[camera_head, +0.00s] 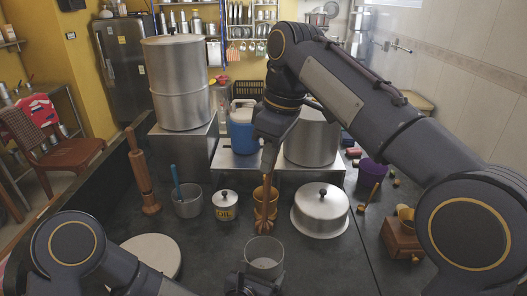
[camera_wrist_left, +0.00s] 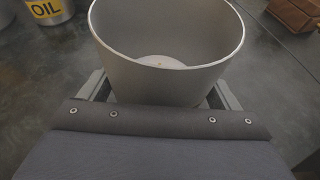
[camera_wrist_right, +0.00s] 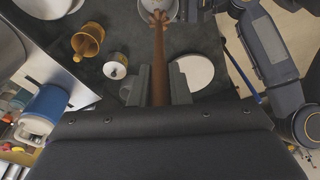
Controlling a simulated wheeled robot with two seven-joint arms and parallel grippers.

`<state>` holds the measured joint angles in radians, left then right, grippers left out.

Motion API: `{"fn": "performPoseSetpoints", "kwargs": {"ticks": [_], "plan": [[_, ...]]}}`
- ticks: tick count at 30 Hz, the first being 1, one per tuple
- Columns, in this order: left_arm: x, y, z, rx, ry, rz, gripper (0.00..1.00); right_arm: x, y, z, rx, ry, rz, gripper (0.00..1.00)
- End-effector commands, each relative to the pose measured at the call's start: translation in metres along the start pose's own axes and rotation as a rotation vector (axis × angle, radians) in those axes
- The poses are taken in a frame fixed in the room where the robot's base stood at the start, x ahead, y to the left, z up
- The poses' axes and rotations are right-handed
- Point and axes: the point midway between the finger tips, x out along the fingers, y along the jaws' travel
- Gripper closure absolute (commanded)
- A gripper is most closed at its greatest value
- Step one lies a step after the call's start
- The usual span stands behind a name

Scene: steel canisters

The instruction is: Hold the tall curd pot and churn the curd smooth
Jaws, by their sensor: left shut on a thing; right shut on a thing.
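The tall curd pot (camera_head: 264,262) is a grey, open-topped steel vessel at the bottom centre of the head view. My left gripper (camera_head: 250,285) is shut on its near side. In the left wrist view the pot (camera_wrist_left: 165,85) is upright, with white curd (camera_wrist_left: 162,62) low inside. My right gripper (camera_head: 270,140) is shut on the upper shaft of a wooden churner (camera_head: 265,215), which hangs head down. The churner also shows in the right wrist view (camera_wrist_right: 158,60). Its ridged head is above and beyond the pot, outside it; no churner shows in the left wrist view.
An oil canister (camera_head: 224,207), a steel cup (camera_head: 188,205) with a blue-handled tool and a domed steel lid (camera_head: 320,212) stand nearby. A brass mug (camera_wrist_right: 88,40) is behind the churner. A pale round disc (camera_head: 152,253) lies left of the pot. A wooden grinder (camera_head: 402,238) is at right.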

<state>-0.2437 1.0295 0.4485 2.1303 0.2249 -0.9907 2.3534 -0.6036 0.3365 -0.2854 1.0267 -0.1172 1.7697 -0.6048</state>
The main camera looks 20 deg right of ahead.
Motion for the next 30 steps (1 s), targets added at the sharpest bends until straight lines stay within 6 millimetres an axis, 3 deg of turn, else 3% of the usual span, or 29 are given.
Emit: {"fn": "performPoseSetpoints", "kwargs": {"ticks": [1,6,30], "plan": [[0.000,0.000,0.000,-0.001,-0.001,0.001,0.55,0.003,0.004,0.011,0.009,0.032,-0.017,1.00],[0.000,0.000,0.000,0.000,-0.001,0.001,0.55,0.013,0.007,0.026,0.010,0.114,-0.043,1.00],[0.000,0.000,0.001,0.000,-0.002,0.001,0.55,0.057,0.018,0.061,0.009,0.128,-0.046,1.00]]}}
